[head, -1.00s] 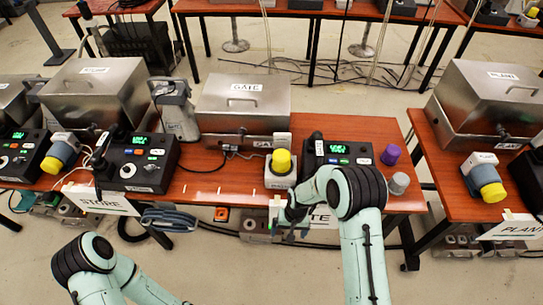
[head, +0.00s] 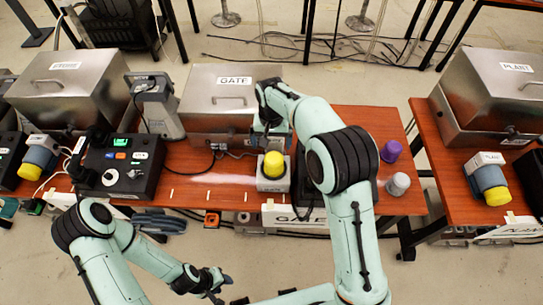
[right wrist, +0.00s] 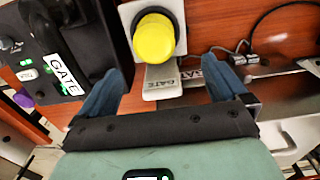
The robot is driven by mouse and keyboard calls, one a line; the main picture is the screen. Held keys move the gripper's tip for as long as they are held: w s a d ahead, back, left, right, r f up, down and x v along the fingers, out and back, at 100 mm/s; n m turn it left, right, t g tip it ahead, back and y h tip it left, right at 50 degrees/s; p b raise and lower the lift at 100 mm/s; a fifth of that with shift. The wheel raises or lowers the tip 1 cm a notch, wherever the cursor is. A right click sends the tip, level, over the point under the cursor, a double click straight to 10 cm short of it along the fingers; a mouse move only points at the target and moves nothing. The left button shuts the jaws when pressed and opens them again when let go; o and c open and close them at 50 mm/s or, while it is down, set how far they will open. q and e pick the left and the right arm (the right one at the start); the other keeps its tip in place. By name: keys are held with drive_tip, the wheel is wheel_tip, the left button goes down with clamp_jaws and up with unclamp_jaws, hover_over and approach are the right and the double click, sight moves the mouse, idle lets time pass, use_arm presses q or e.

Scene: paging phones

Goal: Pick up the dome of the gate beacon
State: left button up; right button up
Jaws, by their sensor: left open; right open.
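The gate beacon has a yellow dome (head: 274,164) on a pale square base (head: 272,185) near the front edge of the GATE table. In the right wrist view the dome (right wrist: 154,38) sits upright on its base. My right gripper (head: 266,142) is open, pointing down just behind the dome. In the right wrist view the fingers (right wrist: 163,75) are spread wide, with the dome beyond their tips and nothing between them. My left gripper (head: 222,285) is open and empty, low in front of the table.
A metal GATE box (head: 222,100) stands behind. The black GATE console (right wrist: 60,45) is beside the beacon, mostly hidden by my right arm in the head view. A purple cap (head: 391,151) and a grey cap (head: 398,184) stand at the right.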

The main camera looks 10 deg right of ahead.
sight(274, 158)
drive_tip(key=f, duration=0.4)
drive_tip(key=s+f, duration=0.1)
drive_tip(key=f, duration=0.6)
drive_tip(key=shift+w+d+f, duration=0.2)
drive_tip(key=shift+d+f, duration=0.1)
drive_tip(key=shift+d, duration=0.1)
drive_tip(key=c, duration=1.2)
